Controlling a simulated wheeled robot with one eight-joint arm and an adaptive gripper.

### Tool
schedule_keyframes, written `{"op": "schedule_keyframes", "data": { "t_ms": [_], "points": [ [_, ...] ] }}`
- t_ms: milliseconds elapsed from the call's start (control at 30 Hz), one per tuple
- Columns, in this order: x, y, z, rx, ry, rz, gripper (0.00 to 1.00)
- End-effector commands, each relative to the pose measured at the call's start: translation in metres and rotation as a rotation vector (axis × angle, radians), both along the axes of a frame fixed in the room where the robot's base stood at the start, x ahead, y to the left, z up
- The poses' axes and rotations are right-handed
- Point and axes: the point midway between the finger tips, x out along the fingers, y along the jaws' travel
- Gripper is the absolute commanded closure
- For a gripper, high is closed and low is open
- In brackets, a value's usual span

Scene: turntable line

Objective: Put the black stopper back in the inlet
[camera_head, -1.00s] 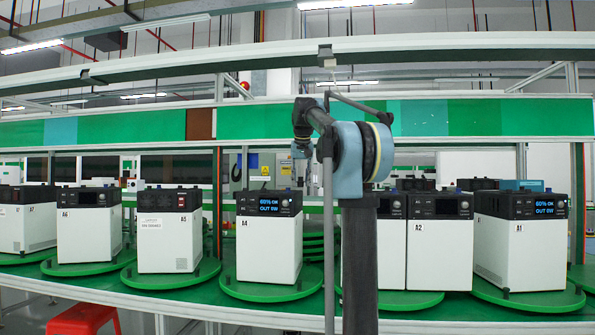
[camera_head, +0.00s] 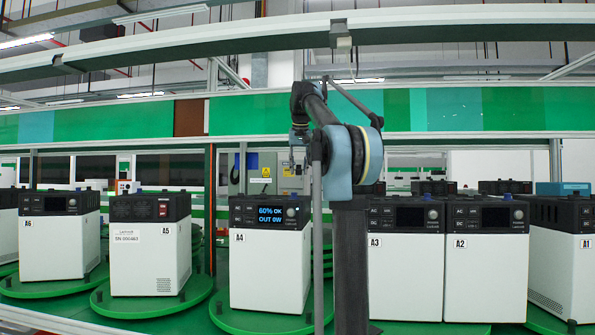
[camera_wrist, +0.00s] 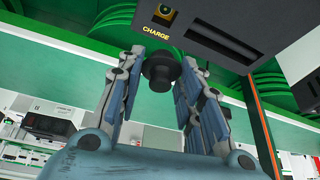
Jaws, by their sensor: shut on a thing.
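My gripper (camera_wrist: 161,62) is shut on the black stopper (camera_wrist: 160,72), which sits between the fingertips in the wrist view. The inlet (camera_wrist: 163,12) is a yellow-lined socket in a dark panel (camera_wrist: 230,28), above the word CHARGE. The stopper is below the inlet in the picture and apart from it. In the head view my gripper (camera_head: 298,152) is small, above and right of unit A4 (camera_head: 268,270); the stopper cannot be made out there. Which unit carries the inlet I cannot tell.
White units with black tops stand on green turntables, among them A5 (camera_head: 150,260), A3 (camera_head: 405,275) and A2 (camera_head: 487,275). A4's screen is lit blue. A long overhead beam (camera_head: 440,35) and a green shelf panel (camera_head: 300,112) run across behind.

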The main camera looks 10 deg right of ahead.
Motion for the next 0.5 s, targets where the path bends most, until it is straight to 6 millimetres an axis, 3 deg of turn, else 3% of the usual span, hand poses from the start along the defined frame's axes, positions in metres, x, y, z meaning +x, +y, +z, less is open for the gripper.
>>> {"op": "schedule_keyframes", "data": {
  "t_ms": [233, 500],
  "points": [
    [0.000, -0.004, -0.005, 0.000, 0.000, -0.005, 0.80],
    [-0.001, -0.005, -0.026, 0.000, 0.000, -0.005, 0.80]
  ]
}}
